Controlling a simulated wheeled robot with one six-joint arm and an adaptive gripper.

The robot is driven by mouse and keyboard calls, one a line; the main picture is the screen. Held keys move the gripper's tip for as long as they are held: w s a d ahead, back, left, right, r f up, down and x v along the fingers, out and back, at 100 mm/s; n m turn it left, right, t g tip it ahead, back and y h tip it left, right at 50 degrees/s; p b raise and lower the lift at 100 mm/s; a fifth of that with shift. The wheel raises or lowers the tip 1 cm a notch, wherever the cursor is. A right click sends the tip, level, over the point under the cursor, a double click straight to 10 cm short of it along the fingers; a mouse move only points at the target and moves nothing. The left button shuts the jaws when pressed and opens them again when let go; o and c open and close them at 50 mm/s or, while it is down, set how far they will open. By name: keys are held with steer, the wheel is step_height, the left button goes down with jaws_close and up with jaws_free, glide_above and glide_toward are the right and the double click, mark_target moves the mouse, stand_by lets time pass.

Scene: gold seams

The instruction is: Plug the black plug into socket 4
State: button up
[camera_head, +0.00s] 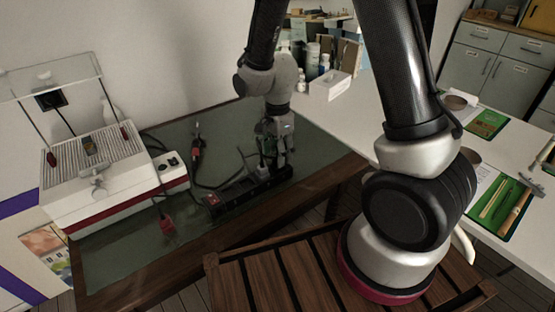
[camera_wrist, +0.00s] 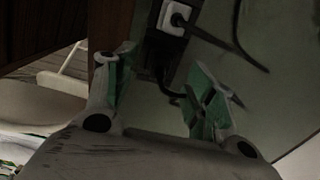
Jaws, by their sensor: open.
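A black power strip (camera_head: 235,192) lies on the dark green table top, a red switch at its left end. My gripper (camera_head: 272,160) is over its right part, pointing down. In the wrist view my gripper (camera_wrist: 160,62) has its green-padded fingers apart, one on each side of the strip (camera_wrist: 165,48). A white plug (camera_wrist: 177,18) sits in the strip just beyond the fingers. A dark shape with a black cord (camera_wrist: 174,95) lies between the fingers; I cannot tell whether it is the black plug. Socket numbers are not readable, and my gripper hides part of the strip.
A white machine with a ribbed top (camera_head: 95,160) stands at left. A red plug (camera_head: 167,224) lies in front of it, and dark cables with a red end (camera_head: 195,152) lie behind the strip. A white bench (camera_head: 350,115) with tools is at right. The green table top (camera_head: 125,262) is clear at front left.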

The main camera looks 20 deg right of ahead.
step_height(320, 180, up, 8)
steer(key=shift+r, duration=0.2)
stand_by(0.4)
steer(key=s+d+r+n+t, duration=0.4)
steer(key=s+d+r+n, duration=1)
steer(key=s+r, duration=0.4)
steer(key=shift+s+d+r, duration=0.3)
steer(key=shift+s+d, duration=0.2)
steer(key=shift+d, duration=0.05)
